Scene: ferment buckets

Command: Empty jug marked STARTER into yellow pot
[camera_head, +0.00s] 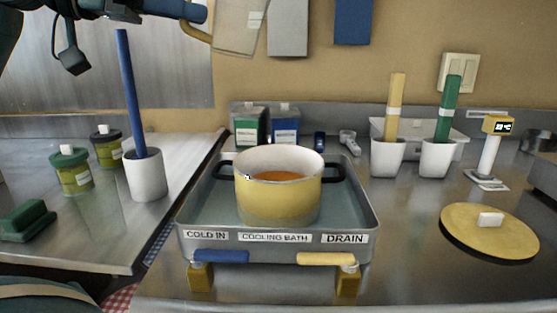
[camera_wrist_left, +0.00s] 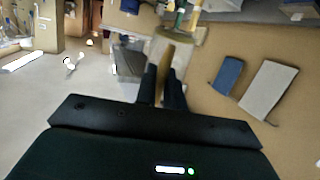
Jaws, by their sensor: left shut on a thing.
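The yellow pot (camera_head: 278,203) stands upright in the grey cooling bath tray (camera_head: 190,222), with orange-brown liquid inside and black side handles. My left gripper (camera_head: 200,14) is high at the top of the head view, above and left of the pot. It is shut on the yellow handle of a pale see-through jug (camera_head: 238,28), which is partly cut off by the top edge. The jug also shows in the left wrist view (camera_wrist_left: 188,50), beyond the dark fingers (camera_wrist_left: 165,82). No STARTER marking is readable on it. My right gripper is not in view.
A yellow lid (camera_head: 490,232) lies right of the tray. Two white cups (camera_head: 388,158) hold yellow and green sticks. Blue and yellow tap handles (camera_head: 326,259) sit at the tray's front.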

